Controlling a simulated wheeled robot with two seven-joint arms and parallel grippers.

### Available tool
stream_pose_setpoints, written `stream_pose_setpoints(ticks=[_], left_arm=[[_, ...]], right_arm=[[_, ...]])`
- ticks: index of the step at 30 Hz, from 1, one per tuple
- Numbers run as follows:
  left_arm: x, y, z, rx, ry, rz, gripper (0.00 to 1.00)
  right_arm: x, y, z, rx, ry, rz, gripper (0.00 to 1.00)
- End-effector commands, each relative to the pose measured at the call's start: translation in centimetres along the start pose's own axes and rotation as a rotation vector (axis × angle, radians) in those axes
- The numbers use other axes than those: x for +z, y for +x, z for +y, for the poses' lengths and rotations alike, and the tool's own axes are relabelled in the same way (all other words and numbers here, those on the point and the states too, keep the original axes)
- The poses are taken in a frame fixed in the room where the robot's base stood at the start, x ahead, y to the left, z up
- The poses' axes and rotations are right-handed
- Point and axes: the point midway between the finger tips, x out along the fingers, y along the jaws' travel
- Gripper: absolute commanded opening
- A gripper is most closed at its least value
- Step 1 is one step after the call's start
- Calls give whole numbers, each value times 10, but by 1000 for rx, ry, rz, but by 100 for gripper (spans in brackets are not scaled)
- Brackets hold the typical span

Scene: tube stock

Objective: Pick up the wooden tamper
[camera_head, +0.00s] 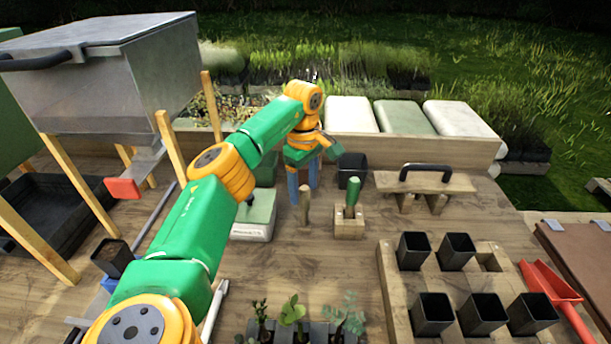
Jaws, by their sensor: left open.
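A pale wooden stick (305,209), which looks like the wooden tamper, stands upright on the wooden bench near the middle of the camera_head view. My left gripper (303,186) has blue fingers pointing down and is open. It is just above or behind the stick in the picture, and its fingers hide the stick's surroundings. I cannot tell whether the fingers touch the stick or stand around it. My right gripper is not in view.
A wooden block (349,226) holding a green-handled tool stands right of the stick. A black-handled board (425,183) and a black pot (351,169) are nearby. A rack (397,290) of black pots is at front right; seedlings (292,311) stand in front.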

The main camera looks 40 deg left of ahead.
Motion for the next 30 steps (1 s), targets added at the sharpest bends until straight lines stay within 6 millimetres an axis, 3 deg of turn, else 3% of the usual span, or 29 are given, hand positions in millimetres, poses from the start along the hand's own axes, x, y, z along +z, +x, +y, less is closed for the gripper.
stream_pose_setpoints(ticks=[4, 8, 15, 23, 30], left_arm=[[1, 24, -1, -6, 1, -1, 68], [1, 47, 0, -3, 1, -1, 68], [1, 52, 0, 1, 1, -1, 68], [1, 51, 0, 0, 0, -1, 0], [1, 51, 0, 1, 0, -1, 0]], right_arm=[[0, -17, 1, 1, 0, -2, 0], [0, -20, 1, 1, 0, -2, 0], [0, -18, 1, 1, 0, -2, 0], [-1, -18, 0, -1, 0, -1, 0], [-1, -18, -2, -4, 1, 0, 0]])
